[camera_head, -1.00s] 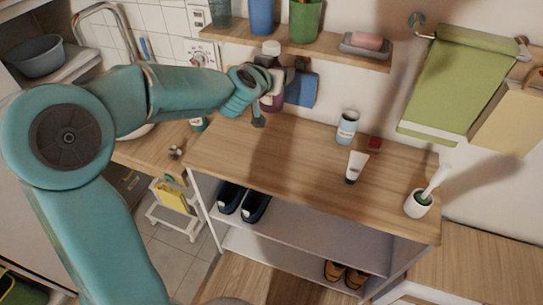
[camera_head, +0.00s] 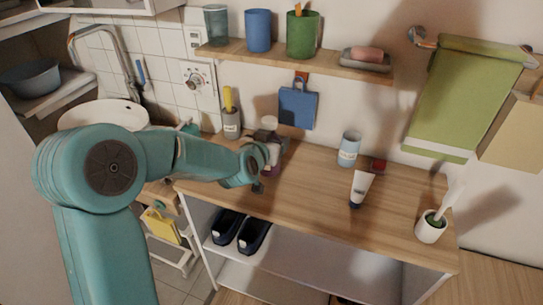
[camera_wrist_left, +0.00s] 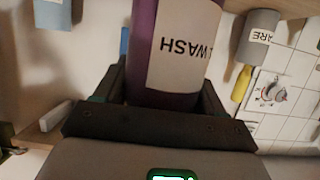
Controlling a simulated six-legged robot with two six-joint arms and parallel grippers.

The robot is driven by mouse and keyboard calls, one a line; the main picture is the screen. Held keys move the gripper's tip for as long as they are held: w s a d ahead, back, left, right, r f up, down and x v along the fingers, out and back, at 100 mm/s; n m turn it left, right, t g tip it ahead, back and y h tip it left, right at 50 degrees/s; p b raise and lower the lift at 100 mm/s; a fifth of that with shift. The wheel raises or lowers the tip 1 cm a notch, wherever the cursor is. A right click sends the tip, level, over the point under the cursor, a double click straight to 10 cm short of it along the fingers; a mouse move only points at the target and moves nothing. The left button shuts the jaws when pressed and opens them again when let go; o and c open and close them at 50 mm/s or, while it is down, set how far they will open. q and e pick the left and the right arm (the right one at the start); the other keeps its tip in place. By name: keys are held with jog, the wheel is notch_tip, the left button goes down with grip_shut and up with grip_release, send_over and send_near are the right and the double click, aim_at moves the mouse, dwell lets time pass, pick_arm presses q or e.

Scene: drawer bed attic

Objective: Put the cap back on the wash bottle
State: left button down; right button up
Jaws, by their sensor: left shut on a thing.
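The wash bottle (camera_head: 275,160) is purple with a pale label and a whitish top. It is upright at the left part of the wooden counter (camera_head: 315,197), partly hidden by my left gripper (camera_head: 262,172). My left gripper is shut on it. In the left wrist view the bottle (camera_wrist_left: 146,45) stands between the fingers, its "WASH" label upside down. I cannot tell whether its base touches the counter. I cannot clearly make out a loose cap; a small dark red thing (camera_head: 378,165) lies on the counter beside the light blue container (camera_head: 349,149). My right gripper is out of view.
A white tube (camera_head: 361,187) and a brush holder (camera_head: 431,227) stand on the counter to the right. A grey holder with a yellow item (camera_head: 231,121) stands behind left. A shelf (camera_head: 300,59) with cups hangs above. The counter's front middle is clear.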

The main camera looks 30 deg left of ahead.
pick_arm(q)
jog(key=shift+f+b, duration=0.35)
jog(key=shift+f, duration=1.7)
jog(key=shift+f, duration=0.1)
jog(key=shift+c, duration=0.5)
grip_release()
jog(key=v, duration=1.2)
jog(key=shift+s, duration=0.1)
